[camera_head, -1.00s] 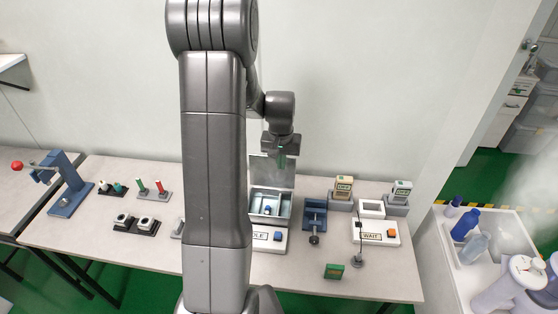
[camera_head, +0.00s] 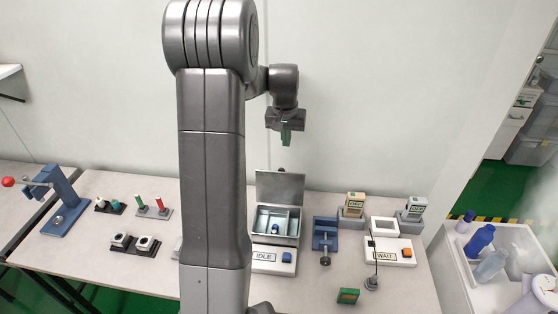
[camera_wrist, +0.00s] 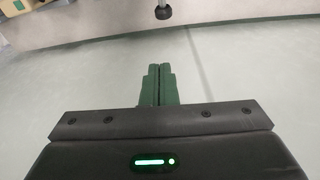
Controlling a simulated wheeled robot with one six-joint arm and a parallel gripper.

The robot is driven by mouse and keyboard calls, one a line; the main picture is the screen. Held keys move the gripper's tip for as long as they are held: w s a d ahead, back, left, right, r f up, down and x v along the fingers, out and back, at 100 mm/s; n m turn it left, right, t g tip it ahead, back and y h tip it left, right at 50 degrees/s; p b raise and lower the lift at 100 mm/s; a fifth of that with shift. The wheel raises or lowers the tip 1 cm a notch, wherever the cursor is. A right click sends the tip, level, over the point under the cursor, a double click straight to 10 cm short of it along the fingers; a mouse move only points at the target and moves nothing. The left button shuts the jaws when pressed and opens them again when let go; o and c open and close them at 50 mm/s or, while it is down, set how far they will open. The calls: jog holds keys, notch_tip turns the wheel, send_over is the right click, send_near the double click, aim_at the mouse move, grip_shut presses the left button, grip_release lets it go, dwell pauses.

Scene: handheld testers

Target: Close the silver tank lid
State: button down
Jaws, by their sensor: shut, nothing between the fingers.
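The silver tank (camera_head: 265,222) stands on the table behind a white base labelled IDLE. Its lid (camera_head: 280,192) is open and stands upright at the tank's back edge, so the compartments inside show, with a small blue item (camera_head: 276,229) in one. A dark knob shows just above the lid's top edge. My gripper (camera_head: 287,138) hangs above and slightly behind the lid, apart from it, with green fingers pointing down. In the wrist view the green fingers (camera_wrist: 158,85) are together with nothing between them. A round dark knob (camera_wrist: 163,12) shows at the top of that view.
A blue vise-like fixture (camera_head: 325,235) stands right of the tank, with a white WAIT box (camera_head: 392,251) and two handheld testers (camera_head: 355,205) in grey stands beyond. My arm hides part of the table left of the tank. A white wall is behind the table.

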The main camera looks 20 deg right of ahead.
aim_at(281, 184)
notch_tip(281, 184, down, 9)
jog(key=s+a+p, duration=0.1)
jog(key=p, duration=0.2)
jog(key=shift+r, duration=0.2)
dwell(0.3)
jog(key=shift+d, duration=0.1)
